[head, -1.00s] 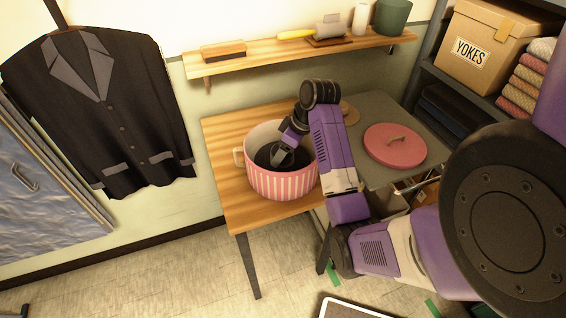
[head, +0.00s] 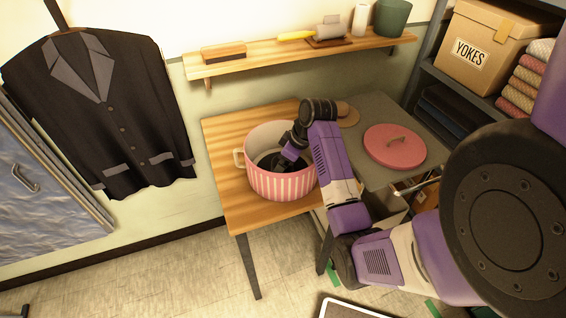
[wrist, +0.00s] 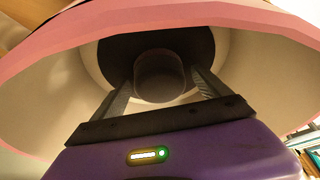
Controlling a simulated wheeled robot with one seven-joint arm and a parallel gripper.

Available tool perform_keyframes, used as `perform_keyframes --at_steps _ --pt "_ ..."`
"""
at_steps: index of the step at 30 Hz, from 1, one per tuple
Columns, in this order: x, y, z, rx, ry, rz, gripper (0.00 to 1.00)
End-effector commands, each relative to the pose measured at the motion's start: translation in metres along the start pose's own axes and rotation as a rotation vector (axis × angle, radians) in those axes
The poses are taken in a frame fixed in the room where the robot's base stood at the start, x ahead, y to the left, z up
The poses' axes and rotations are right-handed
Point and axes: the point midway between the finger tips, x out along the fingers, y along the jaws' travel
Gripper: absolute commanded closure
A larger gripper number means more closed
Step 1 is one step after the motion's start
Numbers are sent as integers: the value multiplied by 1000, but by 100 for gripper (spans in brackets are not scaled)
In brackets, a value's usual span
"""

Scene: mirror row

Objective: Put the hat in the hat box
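The hat (wrist: 113,55) is dark with a round crown and lies brim-down inside the hat box, low near its pale floor in the wrist view. The hat box (head: 285,184) is round, pink-and-white striped and open, standing on the wooden table. My gripper (wrist: 161,74) reaches down inside the box. Its two fingers stand apart on either side of the hat's crown, with narrow gaps that look clear of it. In the head view the box wall and my arm hide most of the hat and the fingertips.
A pink lid (head: 394,148) with a handle lies on the grey surface right of the box. A wooden shelf (head: 268,62) with a brush and other items hangs above. The wooden table (head: 222,133) has bare room left of the box. A black jacket (head: 105,115) hangs at left.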

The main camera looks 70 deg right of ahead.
Motion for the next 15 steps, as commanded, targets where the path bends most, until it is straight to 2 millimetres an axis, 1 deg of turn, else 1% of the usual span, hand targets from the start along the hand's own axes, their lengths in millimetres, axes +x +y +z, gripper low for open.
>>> perform_keyframes --at_steps 7,10,13,15 --pt "-1 0 0 0 0 0 13" --pt "-5 0 -2 0 1 1 13" --pt "-17 1 -2 0 3 2 13" --pt "-30 1 -2 -1 3 3 13"
